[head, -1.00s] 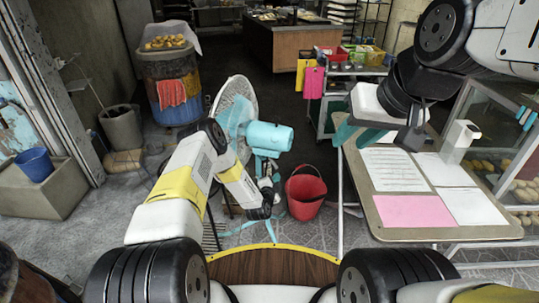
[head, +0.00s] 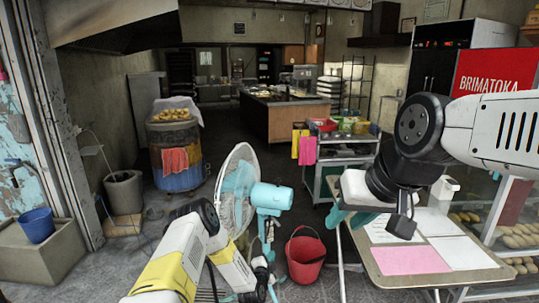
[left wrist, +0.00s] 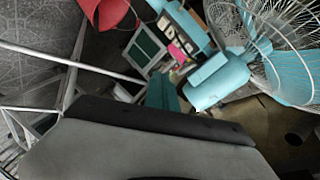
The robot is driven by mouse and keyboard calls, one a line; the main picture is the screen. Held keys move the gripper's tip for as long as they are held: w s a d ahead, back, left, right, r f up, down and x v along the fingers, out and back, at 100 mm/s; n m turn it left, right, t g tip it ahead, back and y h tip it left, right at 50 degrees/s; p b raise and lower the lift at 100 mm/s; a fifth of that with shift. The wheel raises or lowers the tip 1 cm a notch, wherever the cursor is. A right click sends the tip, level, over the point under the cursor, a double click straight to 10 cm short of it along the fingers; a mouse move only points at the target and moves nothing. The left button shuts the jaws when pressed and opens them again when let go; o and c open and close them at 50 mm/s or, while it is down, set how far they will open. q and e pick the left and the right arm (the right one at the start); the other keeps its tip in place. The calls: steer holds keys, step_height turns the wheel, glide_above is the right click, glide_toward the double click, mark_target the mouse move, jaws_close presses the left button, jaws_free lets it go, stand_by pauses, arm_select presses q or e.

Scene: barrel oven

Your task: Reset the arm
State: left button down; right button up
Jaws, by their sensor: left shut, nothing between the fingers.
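My left arm, white and yellow (head: 165,270), comes up from the bottom left of the head view, its far end beside the standing fan. Its gripper is hard to make out there. In the left wrist view my left gripper (left wrist: 161,82) shows teal fingers, shut with nothing between them. My right arm (head: 490,125) comes in from the right, bent at a black joint. My right gripper (head: 349,217) hangs over the left end of the table, its teal fingers apart and empty.
A teal fan (head: 268,196) and a red bucket (head: 305,257) stand close to the left arm. The table (head: 405,282) with papers is under the right gripper. A trolley (head: 345,150) is behind it. A barrel oven (head: 178,165) stands back left.

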arm_select(q)
steer(key=w+a+r+n+g, duration=0.1)
steer(key=w+a+r, duration=0.1)
steer(key=r, duration=0.8)
steer(key=w+a+r+g, duration=0.1)
steer(key=r+g, duration=0.1)
steer(key=r, duration=0.8)
steer(key=s+a+r+n+g+y, duration=0.1)
steer(key=s+a+r+n, duration=0.15)
steer(key=s+r, duration=0.45)
steer(key=s+a+r+n+g, duration=0.1)
steer(key=s+a+r+n, duration=0.15)
steer(key=r, duration=0.85)
steer(key=s+a+r+n+g+y, duration=0.1)
steer(key=s+a+r+n, duration=0.15)
steer(key=s+r, duration=0.45)
steer(key=s+a+r+n+g, duration=0.1)
steer(key=s+a+r, duration=0.2)
steer(key=s, duration=0.8)
steer(key=s+a+n+g, duration=0.1)
steer(key=s+n, duration=0.3)
steer(key=s, duration=1.4)
steer(key=shift+s+a+r+g, duration=0.25)
steer(key=shift+g, duration=0.05)
steer(key=shift+d, duration=0.15)
